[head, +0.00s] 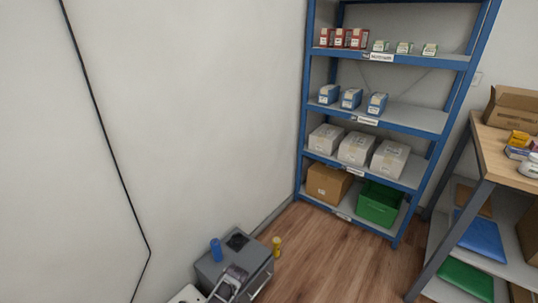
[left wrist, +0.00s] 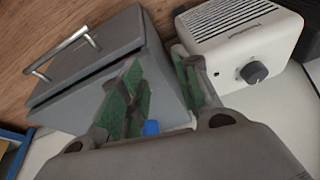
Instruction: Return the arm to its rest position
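My left gripper (left wrist: 158,68) shows in the left wrist view with its two green-padded fingers apart and nothing between the pads. The fingers are over a grey box with a bar handle (left wrist: 82,82). A blue piece (left wrist: 151,128) shows near the palm edge, partly hidden by it. In the head view, a grey jointed form (head: 230,284), apparently my left gripper, is at the bottom, in front of the grey box (head: 254,270). A blue cylinder (head: 216,250) stands upright on the box's left side, apart from that form. My right gripper is in neither view.
A white device with a knob (left wrist: 240,32) stands beside the grey box. A yellow cylinder (head: 277,246) is behind the box. A blue shelf rack (head: 398,118) holds cartons and a green crate (head: 379,203). A wooden-topped bench (head: 508,160) stands right. Floor between is clear.

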